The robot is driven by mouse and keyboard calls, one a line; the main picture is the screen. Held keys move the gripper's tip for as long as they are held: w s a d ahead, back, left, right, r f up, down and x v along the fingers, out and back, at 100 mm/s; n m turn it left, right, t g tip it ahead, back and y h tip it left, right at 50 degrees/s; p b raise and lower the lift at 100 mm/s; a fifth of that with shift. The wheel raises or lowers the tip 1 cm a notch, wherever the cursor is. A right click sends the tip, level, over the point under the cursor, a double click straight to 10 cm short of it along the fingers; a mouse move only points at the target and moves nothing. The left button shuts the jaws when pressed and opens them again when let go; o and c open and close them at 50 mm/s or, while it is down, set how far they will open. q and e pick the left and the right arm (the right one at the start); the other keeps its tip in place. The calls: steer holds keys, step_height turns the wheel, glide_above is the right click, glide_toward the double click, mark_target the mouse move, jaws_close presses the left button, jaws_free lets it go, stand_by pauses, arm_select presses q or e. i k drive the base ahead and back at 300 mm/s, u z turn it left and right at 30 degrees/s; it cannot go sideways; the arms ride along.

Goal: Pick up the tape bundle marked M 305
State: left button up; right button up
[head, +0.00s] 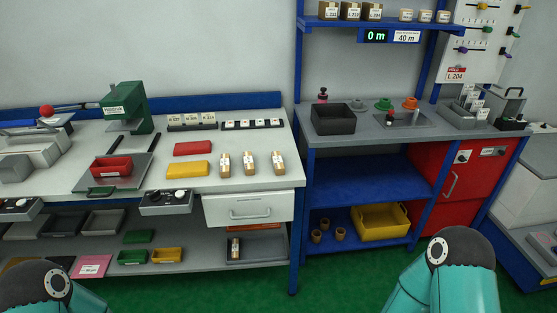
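Three tan bundles with white labels stand in a row on the left bench: a left one (224,164), a middle one (250,163) and a right one (278,162). A similar bundle (235,249) is in a grey tray on the shelf below. Their labels are too small to read, so I cannot tell which is marked M 305. Only teal links of my two arms show at the bottom corners. Both grippers are out of view.
Red (193,148) and yellow (188,169) blocks lie left of the bundles. A green press (126,107) and red bin (111,167) are further left. A drawer (249,208) is below. The blue-framed bench at right holds a dark tray (332,119) and a display reading 0 m (375,36).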

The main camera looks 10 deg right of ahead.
mark_target(249, 168)
steer(key=z, duration=0.4)
steer(key=i, duration=1.2)
steer(key=z, duration=2.05)
steer(key=i, duration=0.1)
steer(key=u, duration=3.4)
steer(key=k, duration=0.55)
steer(key=u, duration=0.2)
steer(key=i, duration=0.45)
steer(key=z, duration=0.05)
